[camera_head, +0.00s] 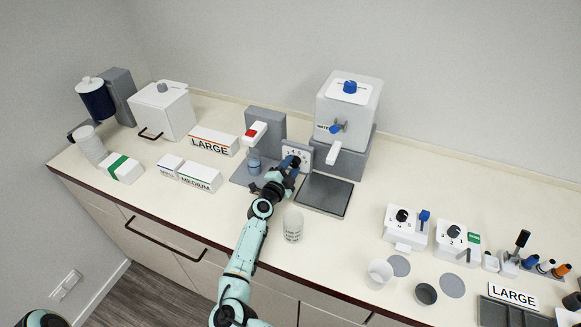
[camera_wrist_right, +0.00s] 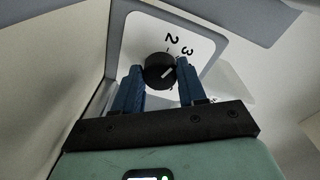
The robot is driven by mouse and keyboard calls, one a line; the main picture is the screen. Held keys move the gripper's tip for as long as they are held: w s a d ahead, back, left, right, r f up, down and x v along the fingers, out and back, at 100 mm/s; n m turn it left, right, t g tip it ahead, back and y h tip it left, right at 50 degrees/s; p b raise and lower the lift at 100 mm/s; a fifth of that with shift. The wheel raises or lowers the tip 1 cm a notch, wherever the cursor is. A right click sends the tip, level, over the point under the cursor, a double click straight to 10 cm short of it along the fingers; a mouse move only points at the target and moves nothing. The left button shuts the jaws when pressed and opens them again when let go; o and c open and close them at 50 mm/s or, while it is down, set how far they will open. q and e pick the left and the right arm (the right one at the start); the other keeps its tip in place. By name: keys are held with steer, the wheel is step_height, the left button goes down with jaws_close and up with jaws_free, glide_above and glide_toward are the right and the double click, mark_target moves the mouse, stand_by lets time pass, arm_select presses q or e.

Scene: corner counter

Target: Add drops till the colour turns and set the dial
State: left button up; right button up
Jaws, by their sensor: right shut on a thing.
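A grey dispenser (camera_head: 268,125) with a white arm and red button (camera_head: 254,131) stands at the back middle. A small bluish glass (camera_head: 254,165) is below its arm. Beside it is a white dial plate (camera_head: 291,153), whose numbers 2 and 3 show in the right wrist view (camera_wrist_right: 188,30). My right gripper (camera_head: 292,163) is at this plate. In the right wrist view its blue fingers (camera_wrist_right: 160,80) are shut on the black dial knob (camera_wrist_right: 158,68). The knob's white mark points up and right, toward the 3. My left gripper is out of view.
A white tank with blue knobs (camera_head: 347,104) and a dark drip tray (camera_head: 324,194) stand right of the dial. A pale cup (camera_head: 293,224) stands close to my right forearm.

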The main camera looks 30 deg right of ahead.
steer(key=shift+n, duration=0.7)
steer(key=o, duration=1.1)
steer(key=shift+c, duration=0.2)
steer(key=b+v, duration=0.4)
steer(key=v, duration=0.8)
steer(key=shift+s+a+f, duration=0.15)
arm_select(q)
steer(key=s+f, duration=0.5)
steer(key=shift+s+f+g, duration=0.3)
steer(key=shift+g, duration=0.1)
arm_select(e)
steer(key=shift+s+a, duration=0.25)
steer(key=shift+a, duration=0.1)
